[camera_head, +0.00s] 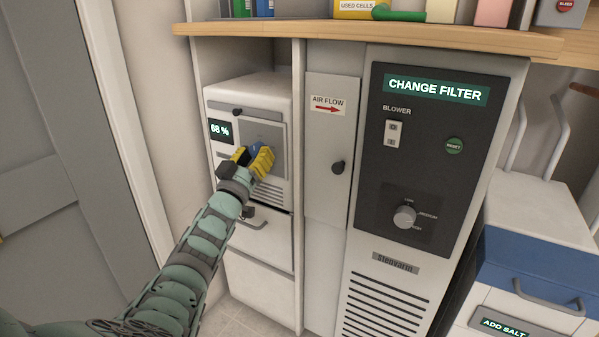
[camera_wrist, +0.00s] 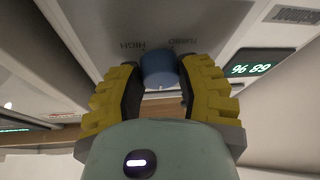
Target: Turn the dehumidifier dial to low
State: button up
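The dehumidifier (camera_head: 262,92) is a white unit on the left shelf, with a dark display (camera_head: 220,131) reading 68 %. Its blue dial (camera_head: 259,147) is on the grey front panel, mostly covered by my gripper. In the wrist view the blue dial (camera_wrist: 159,70) sits between my yellow fingers, with upside-down labels HIGH and TURBO beside it. A low label is not visible, and I cannot tell the dial's setting. My gripper (camera_head: 258,157) is at the panel; in the wrist view my gripper (camera_wrist: 160,75) has its fingertips closed against both sides of the dial.
To the right stands a dark blower panel (camera_head: 388,150) with its own grey knob (camera_head: 405,216) and a CHANGE FILTER sign. A narrow AIR FLOW door (camera_head: 331,140) lies between. A wooden shelf (camera_head: 400,37) overhangs above. A drawer handle (camera_head: 247,224) is just below my gripper.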

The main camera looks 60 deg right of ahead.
grip_shut()
jog(key=shift+w+r+m, duration=0.1)
jog(key=shift+r+m, duration=0.05)
jog(key=shift+m, duration=0.15)
jog(key=shift+w+m+g+h+p, duration=0.15)
jog(key=shift+m+g+h+p, duration=0.15)
jog(key=shift+m+g+p, duration=0.7)
jog(key=m+g, duration=0.1)
jog(key=m, duration=0.1)
jog(key=m+g+b, duration=0.1)
jog(key=m, duration=0.2)
jog(key=m+g+b, duration=0.1)
jog(key=m, duration=0.1)
jog(key=shift+f, duration=0.25)
jog(key=m+g, duration=0.1)
jog(key=m, duration=0.1)
jog(key=m+g+b, duration=0.1)
jog(key=m+g, duration=0.1)
jog(key=m, duration=0.1)
jog(key=shift+a+m, duration=0.1)
jog(key=shift+m, duration=0.2)
jog(key=shift+r+m+g+y+b, duration=0.1)
jog(key=shift+m+g+y+b, duration=0.35)
jog(key=shift+m, duration=0.7)
jog(key=shift+m+g+y+b, duration=0.35)
jog(key=shift+m+g+y, duration=0.15)
jog(key=shift+m, duration=0.65)
